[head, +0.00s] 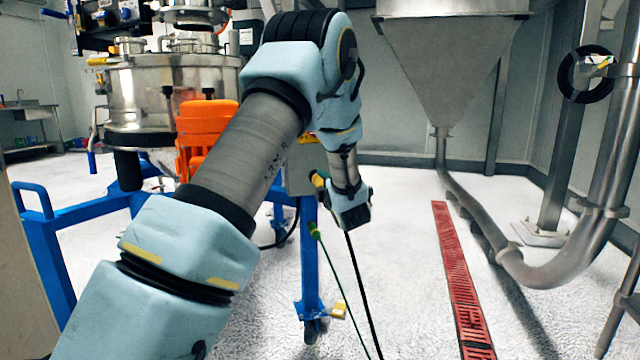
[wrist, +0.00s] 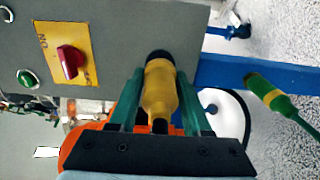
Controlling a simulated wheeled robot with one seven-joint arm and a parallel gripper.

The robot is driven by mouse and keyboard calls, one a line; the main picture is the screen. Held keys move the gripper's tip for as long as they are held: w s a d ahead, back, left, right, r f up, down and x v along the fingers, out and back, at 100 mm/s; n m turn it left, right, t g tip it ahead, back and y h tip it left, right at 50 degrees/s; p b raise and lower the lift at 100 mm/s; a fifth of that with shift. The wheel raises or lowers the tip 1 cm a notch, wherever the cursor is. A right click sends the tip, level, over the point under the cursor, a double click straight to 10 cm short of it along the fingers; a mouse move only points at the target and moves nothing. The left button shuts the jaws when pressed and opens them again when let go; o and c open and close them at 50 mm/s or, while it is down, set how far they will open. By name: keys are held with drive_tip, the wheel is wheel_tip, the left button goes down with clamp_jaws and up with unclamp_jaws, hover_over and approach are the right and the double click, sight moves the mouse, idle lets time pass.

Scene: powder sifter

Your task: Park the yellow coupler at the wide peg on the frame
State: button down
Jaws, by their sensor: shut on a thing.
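My gripper (wrist: 160,84) is shut on the yellow coupler (wrist: 159,92), whose body lies between the two green fingers in the wrist view. The coupler's far end meets a dark round piece (wrist: 159,57) by the lower edge of the grey control box. I cannot tell whether this piece is the coupler's own nose or the wide peg. In the head view my gripper (head: 345,202) is by the blue frame (head: 309,262), and a bit of the yellow coupler (head: 319,180) shows left of it. No peg can be made out clearly.
A green coupler (wrist: 272,96) with a yellow band is on the frame, right of my gripper in the wrist view. The grey box (wrist: 110,40) carries a red knob (wrist: 70,61). A black hose (head: 362,290) runs down from my gripper.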

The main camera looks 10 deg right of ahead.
drive_tip(key=shift+s+d+b, duration=0.1)
drive_tip(key=shift+s+b, duration=0.55)
drive_tip(key=shift+s, duration=1.4)
